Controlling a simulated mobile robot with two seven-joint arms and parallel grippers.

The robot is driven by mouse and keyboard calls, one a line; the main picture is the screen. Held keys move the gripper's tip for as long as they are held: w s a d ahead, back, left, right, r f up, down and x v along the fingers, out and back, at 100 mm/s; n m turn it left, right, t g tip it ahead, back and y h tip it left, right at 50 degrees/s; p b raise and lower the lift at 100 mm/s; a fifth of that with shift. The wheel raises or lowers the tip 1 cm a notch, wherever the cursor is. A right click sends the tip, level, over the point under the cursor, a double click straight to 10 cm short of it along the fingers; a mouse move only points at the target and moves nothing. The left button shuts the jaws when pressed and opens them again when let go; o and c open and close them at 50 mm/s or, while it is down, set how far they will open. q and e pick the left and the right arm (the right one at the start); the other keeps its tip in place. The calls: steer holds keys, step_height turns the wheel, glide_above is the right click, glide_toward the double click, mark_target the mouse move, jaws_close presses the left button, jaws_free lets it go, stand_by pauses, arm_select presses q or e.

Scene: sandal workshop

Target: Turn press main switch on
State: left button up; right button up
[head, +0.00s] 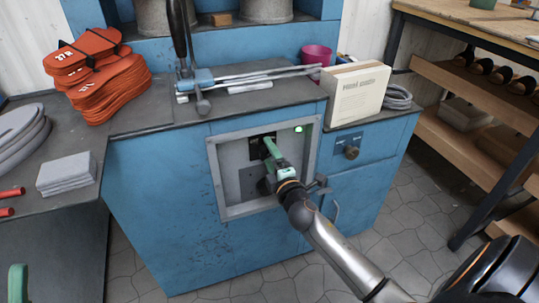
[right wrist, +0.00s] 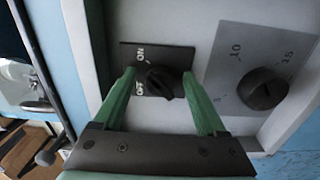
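The press main switch (right wrist: 163,82) is a black rotary knob on a dark plate marked ON and OFF, in the right wrist view. In the head view its dark plate (head: 262,142) shows inside the recessed grey panel of the blue press cabinet, partly hidden by my gripper. My right gripper (right wrist: 159,74) is open, with one green fingertip on either side of the knob. I cannot tell whether they touch it, nor which label the knob points to. The right gripper also shows in the head view (head: 270,147). A green finger of my left gripper (head: 17,284) shows at the lower left edge; its opening is hidden.
A numbered dial (right wrist: 264,88) sits beside the switch. A small green lamp (head: 299,128) glows at the panel's upper right. The panel's raised grey frame (head: 215,175) surrounds the recess. A shelf bench (head: 465,85) is at right.

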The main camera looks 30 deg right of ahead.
steer(key=shift+s+a+f, duration=0.1)
steer(key=shift+s+a, duration=0.1)
steer(key=shift+s, duration=0.35)
steer(key=v, duration=1.1)
steer(key=shift+s+p, duration=0.2)
steer(key=shift+p, duration=0.1)
